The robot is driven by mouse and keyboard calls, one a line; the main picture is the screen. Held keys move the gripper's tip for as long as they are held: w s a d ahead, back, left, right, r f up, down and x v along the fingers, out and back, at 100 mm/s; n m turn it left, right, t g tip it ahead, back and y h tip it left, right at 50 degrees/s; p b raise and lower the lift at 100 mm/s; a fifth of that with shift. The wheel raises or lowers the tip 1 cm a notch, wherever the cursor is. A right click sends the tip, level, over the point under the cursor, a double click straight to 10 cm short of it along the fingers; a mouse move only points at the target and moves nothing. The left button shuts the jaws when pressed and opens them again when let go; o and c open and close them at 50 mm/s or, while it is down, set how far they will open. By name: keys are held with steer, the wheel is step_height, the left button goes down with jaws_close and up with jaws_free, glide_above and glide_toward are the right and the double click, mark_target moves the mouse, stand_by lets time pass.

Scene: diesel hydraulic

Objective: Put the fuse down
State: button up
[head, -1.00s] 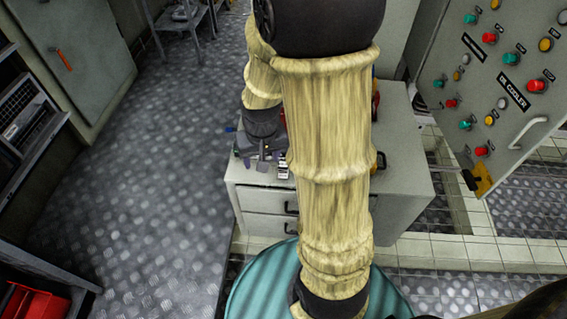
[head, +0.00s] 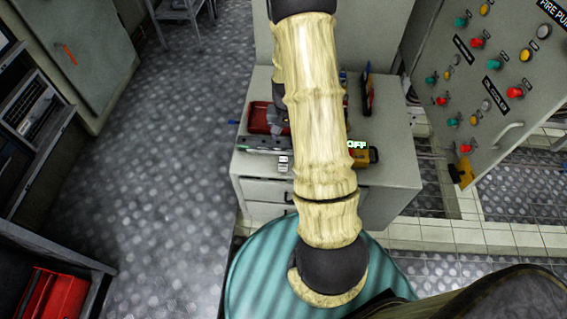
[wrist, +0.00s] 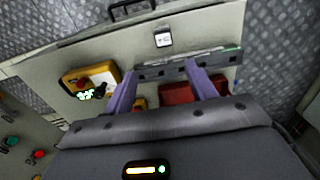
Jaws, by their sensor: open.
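The fuse, a small white block with dark markings (head: 283,163), rests on the light grey cabinet top near its front edge. It also shows in the wrist view (wrist: 163,39), beyond my fingertips and apart from them. My gripper (wrist: 161,68) is open, with its two purple fingers spread and nothing between them. In the head view my arm mostly hides the gripper, which is over the cabinet top, farther back than the fuse.
The drawer cabinet (head: 390,165) also bears a grey bar with holes (head: 258,143), a red case (head: 259,117) and a yellow device with a lit display (head: 362,157). A control panel (head: 470,110) stands at the right. Open floor (head: 160,180) lies to the left.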

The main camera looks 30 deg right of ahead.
mark_target(283, 159)
step_height(283, 159, down, 12)
steer(key=shift+r+b, duration=0.1)
steer(key=shift+b, duration=0.5)
steer(key=shift+a+f, duration=0.25)
steer(key=shift+f, duration=1.1)
steer(key=shift+a+f, duration=0.2)
steer(key=shift+f, duration=1.1)
steer(key=c, duration=1.2)
steer(key=shift+r, duration=0.15)
step_height(283, 159, up, 10)
steer(key=shift+f, duration=0.1)
